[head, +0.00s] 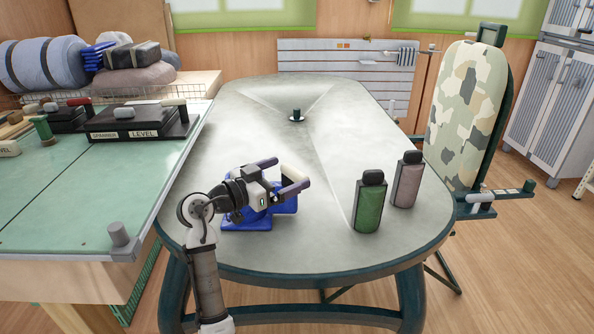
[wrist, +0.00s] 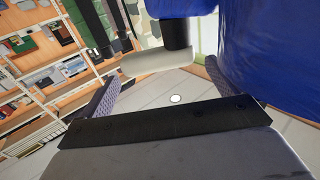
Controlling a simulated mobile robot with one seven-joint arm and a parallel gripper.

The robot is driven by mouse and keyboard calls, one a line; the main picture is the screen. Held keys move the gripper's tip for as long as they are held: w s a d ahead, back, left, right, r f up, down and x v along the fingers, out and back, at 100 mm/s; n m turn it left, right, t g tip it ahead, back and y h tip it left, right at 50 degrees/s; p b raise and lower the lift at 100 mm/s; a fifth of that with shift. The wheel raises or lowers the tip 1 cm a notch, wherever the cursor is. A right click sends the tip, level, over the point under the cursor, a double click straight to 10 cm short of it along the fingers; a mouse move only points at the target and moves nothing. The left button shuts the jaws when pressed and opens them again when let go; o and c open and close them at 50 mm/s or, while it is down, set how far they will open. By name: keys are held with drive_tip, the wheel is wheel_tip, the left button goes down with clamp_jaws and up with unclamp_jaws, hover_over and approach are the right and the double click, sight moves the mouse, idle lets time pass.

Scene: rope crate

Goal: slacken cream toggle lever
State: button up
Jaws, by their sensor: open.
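The cream toggle lever (head: 292,172) shows as a pale bar at my gripper, above the blue base (head: 240,222) on the grey oval table. In the wrist view, the cream lever (wrist: 158,61) lies crosswise between and slightly beyond the fingertips, on a short black post. The blue body (wrist: 270,55) fills the upper right there. My gripper (head: 283,175) is open, one finger on each side of the lever; its fingers also show in the wrist view (wrist: 162,78). I cannot tell whether either finger touches the lever. My gripper partly hides the base in the head view.
A green bottle (head: 369,205) and a mauve bottle (head: 407,182) stand right of my gripper on the table. A green-topped bench (head: 70,190) at left holds a black LEVEL board (head: 142,134). A camouflage ironing board (head: 465,115) stands at right. The table's far half is mostly clear.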

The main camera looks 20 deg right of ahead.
drive_tip(key=v, duration=0.8)
drive_tip(key=shift+a+b, duration=0.3)
drive_tip(key=shift+b, duration=0.05)
drive_tip(key=shift+s, duration=0.1)
drive_tip(key=shift+c, duration=0.4)
